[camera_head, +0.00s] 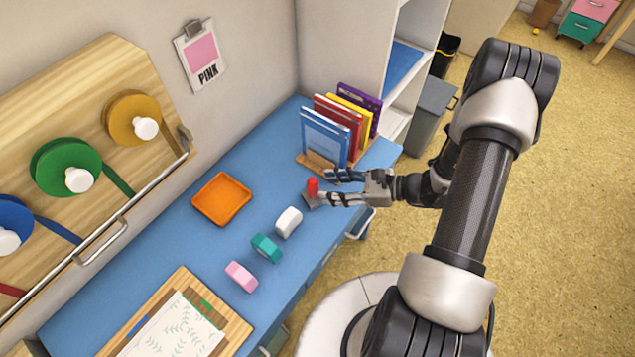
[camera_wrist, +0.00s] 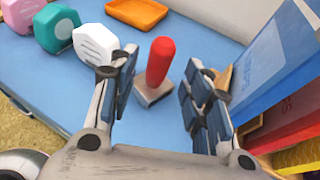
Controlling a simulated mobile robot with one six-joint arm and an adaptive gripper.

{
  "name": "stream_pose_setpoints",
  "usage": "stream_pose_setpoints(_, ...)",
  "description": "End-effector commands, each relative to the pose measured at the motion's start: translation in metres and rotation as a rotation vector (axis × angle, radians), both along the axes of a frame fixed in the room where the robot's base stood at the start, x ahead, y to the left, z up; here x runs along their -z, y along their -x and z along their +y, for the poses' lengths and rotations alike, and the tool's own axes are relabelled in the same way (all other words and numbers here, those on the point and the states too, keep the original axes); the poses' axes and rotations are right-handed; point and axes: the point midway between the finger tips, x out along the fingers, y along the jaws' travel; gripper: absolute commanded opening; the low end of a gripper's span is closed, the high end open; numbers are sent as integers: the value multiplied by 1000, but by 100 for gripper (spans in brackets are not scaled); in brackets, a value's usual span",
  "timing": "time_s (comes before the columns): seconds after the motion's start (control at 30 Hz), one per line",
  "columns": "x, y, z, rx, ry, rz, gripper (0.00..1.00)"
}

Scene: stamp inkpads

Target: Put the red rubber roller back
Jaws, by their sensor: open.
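The red roller (camera_head: 313,186) stands upright on the blue table, near the foot of the book rack. In the wrist view its red handle (camera_wrist: 160,59) rises from a small grey base. My gripper (camera_head: 326,188) is open and low over the table, with its fingers pointing at the roller. In the wrist view the roller shows between the two spread fingers of my gripper (camera_wrist: 158,82), with a gap on either side. I see no contact. The orange tray (camera_head: 221,199) is empty and lies left of the roller.
White (camera_head: 288,222), teal (camera_head: 266,247) and pink (camera_head: 241,276) blocks lie in a row. Upright books (camera_head: 325,138) stand on a wooden rack (camera_head: 314,162) close to my gripper. A wooden board (camera_head: 235,330) with paper lies at the front. Tape spools (camera_head: 62,160) hang left.

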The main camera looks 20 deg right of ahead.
Motion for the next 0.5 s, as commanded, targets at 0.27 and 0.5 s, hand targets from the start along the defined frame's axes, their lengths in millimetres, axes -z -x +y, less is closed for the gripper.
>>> stream_pose_setpoints(0.27,-19,25,-40,3,-1,-1,45)
stream_pose_setpoints(0.5,-38,30,-40,-70,45,-24,45)
